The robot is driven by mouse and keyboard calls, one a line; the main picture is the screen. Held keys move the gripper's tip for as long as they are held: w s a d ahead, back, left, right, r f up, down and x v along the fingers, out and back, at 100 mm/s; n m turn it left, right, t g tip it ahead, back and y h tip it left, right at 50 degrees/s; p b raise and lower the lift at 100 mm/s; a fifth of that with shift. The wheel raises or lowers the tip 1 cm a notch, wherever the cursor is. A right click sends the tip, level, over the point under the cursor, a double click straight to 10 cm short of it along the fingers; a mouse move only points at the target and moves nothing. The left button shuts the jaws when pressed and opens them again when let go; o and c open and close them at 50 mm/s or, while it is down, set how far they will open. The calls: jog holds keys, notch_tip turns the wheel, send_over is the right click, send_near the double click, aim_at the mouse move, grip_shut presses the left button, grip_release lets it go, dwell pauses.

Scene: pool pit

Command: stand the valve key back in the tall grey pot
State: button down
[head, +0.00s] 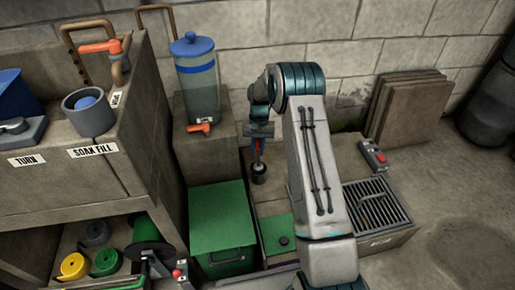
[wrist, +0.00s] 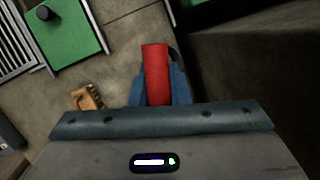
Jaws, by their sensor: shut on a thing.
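My gripper (head: 258,132) hangs over the low bench in the middle of the head view. Its blue fingers are shut on a red piece, which I take to be the valve key (wrist: 155,72). In the head view the key (head: 258,148) points down from the fingers. A dark round piece (head: 258,174) shows right below it; I cannot tell whether it is the key's end or a separate thing. A grey pot (head: 90,119) with a blue round thing inside stands on the left bench by the SOAK FILL label. I cannot tell whether this is the tall grey pot.
A green box (head: 222,232) stands left of the low bench. On the bench are a green panel (head: 275,231) with a black knob, and a grate (head: 374,205). A blue-lidded tank (head: 196,80) stands behind left. A tan object (wrist: 88,97) lies below in the wrist view.

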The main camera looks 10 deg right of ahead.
aim_at(258, 157)
jog(key=shift+f, duration=0.2)
jog(key=shift+f+b, duration=0.55)
jog(key=shift+f, duration=0.6)
jog(key=shift+f+b, duration=0.55)
jog(key=shift+f, duration=0.65)
dwell(0.4)
jog(key=c, duration=1.3)
grip_release()
jog(key=shift+r+p, duration=2.85)
jog(key=shift+r, duration=1.15)
